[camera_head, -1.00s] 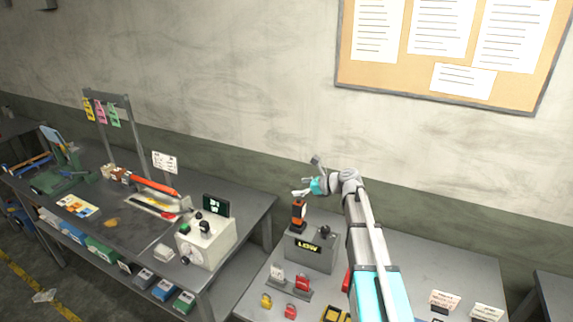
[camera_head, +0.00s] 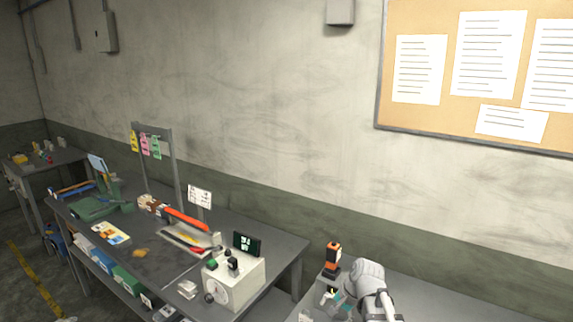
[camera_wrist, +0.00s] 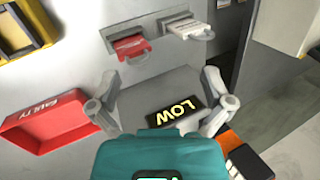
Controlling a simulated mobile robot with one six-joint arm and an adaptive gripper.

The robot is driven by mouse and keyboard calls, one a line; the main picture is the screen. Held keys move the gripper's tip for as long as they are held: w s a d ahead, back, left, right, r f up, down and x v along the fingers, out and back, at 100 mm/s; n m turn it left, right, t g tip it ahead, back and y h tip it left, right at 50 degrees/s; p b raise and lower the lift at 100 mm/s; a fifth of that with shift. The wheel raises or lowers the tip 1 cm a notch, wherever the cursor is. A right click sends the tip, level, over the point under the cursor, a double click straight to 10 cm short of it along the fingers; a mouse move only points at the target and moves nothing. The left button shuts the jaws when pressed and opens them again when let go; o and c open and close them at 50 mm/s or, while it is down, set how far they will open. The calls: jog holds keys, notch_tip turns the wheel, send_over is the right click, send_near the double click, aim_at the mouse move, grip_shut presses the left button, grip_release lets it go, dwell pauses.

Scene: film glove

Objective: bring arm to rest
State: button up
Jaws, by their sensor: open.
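My gripper (camera_wrist: 166,105) is open in the wrist view, its two fingers apart with nothing held between them. In the head view my gripper (camera_head: 336,298) is low, at the right bench, beside an orange and black device (camera_head: 333,256). Its fingertips are too small to make out there. My arm is folded down at the bottom edge of the head view, and most of it is out of frame.
A yellow-edged tray (camera_wrist: 22,28) is at upper left. The left bench holds a white control box (camera_head: 235,280) and tools.

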jog(key=s+d+f+n+g+h+b, duration=0.1)
jog(key=s+d+f+n+h+b, duration=0.1)
jog(key=s+n, duration=0.5)
notch_tip(320, 180, down, 3)
jog(key=s+d+h, duration=0.1)
jog(key=s+h, duration=0.1)
jog(key=shift+s+d+n+g+b, duration=0.15)
jog(key=shift+s+n+g+b, duration=0.25)
dwell(0.4)
